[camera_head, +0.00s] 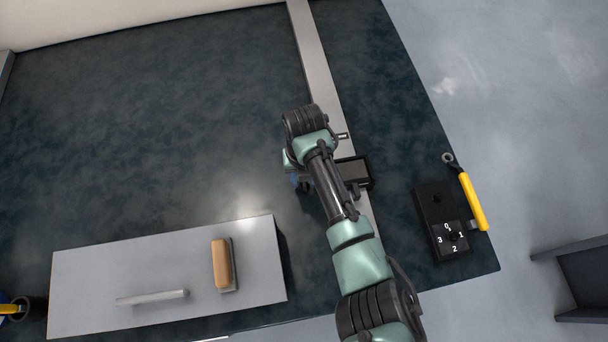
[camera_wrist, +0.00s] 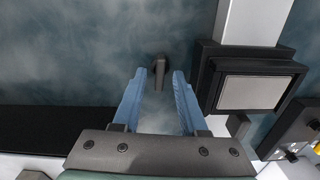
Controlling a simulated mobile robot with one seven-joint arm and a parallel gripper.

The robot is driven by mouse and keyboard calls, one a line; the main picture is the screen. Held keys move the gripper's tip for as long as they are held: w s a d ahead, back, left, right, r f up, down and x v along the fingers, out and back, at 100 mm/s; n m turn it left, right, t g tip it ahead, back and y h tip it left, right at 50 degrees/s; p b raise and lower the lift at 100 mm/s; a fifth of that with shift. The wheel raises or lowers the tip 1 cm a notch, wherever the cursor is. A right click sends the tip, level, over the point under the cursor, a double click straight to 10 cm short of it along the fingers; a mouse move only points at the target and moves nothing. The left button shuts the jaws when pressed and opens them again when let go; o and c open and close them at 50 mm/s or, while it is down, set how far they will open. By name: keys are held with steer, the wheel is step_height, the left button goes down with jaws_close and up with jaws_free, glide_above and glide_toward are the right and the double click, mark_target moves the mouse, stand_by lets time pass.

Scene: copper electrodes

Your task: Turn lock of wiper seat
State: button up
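The wiper seat (camera_head: 357,172) is a black block on the grey rail, partly hidden by my arm in the head view. In the wrist view the seat (camera_wrist: 252,92) is to the right of my gripper and has a light grey panel. A small dark upright lever (camera_wrist: 160,70), which looks like the lock, stands between my blue fingertips. My gripper (camera_wrist: 158,76) is open, with a gap visible on each side of the lever. Whether the lever joins the seat cannot be told. In the head view my gripper is mostly hidden under my arm.
The long grey rail (camera_head: 322,60) crosses the dark table (camera_head: 150,130). A black box with a numbered dial (camera_head: 442,222) and a yellow-handled tool (camera_head: 472,202) are at right. A grey board (camera_head: 90,290) bears a wooden-handled tool (camera_head: 222,264) and a pale bar (camera_head: 152,297).

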steer(key=shift+r, duration=0.1)
step_height(320, 180, up, 6)
steer(key=p, duration=0.6)
stand_by(0.3)
